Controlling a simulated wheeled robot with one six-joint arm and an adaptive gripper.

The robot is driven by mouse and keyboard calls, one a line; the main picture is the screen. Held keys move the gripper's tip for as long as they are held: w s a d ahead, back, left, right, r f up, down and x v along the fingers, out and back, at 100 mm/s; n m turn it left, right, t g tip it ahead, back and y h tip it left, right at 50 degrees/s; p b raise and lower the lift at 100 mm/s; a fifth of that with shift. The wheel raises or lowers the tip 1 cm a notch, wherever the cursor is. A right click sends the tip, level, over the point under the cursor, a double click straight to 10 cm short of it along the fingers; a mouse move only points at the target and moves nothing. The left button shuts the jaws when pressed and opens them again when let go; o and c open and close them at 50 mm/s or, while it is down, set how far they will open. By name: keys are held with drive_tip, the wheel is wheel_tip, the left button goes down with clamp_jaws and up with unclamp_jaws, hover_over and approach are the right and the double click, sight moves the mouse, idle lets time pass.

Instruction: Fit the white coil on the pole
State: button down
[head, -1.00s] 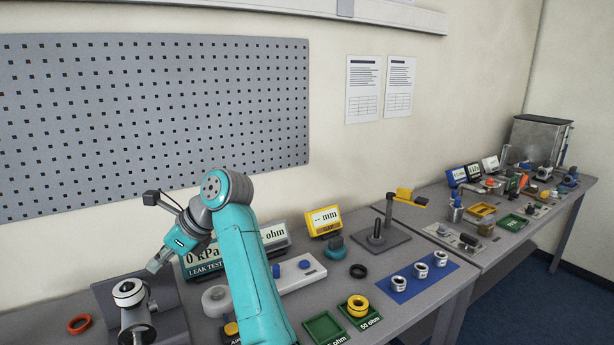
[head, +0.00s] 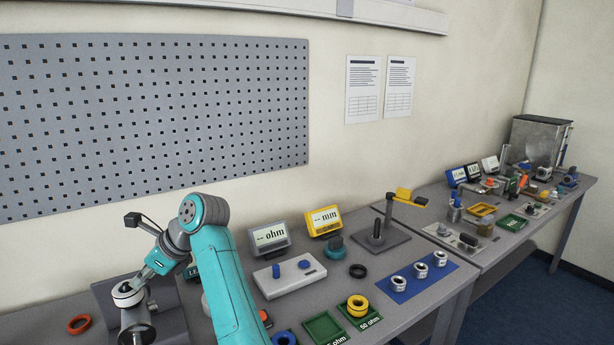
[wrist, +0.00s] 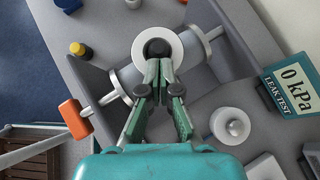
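The white coil (wrist: 138,46) shows in the wrist view as a white ring around the dark round pole top (wrist: 158,46), on a grey fixture. In the head view the white coil (head: 121,300) is at the lower left, partly hidden by my fingers. My gripper (wrist: 159,68) has its two green fingers together, with the tips over the near edge of the ring, close to the pole. In the head view my gripper (head: 138,288) reaches down to the ring from the right. I cannot tell whether the tips touch it; nothing is visibly held.
An orange handle (wrist: 75,119) sticks out at the fixture's left in the wrist view. A white round piece (wrist: 231,126) and the leak test display (wrist: 291,92) stand to the right.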

drive_tip(key=shift+f, duration=0.45)
drive_tip(key=shift+r, duration=0.15)
drive_tip(key=shift+r, duration=1.45)
drive_tip(key=shift+s, duration=0.1)
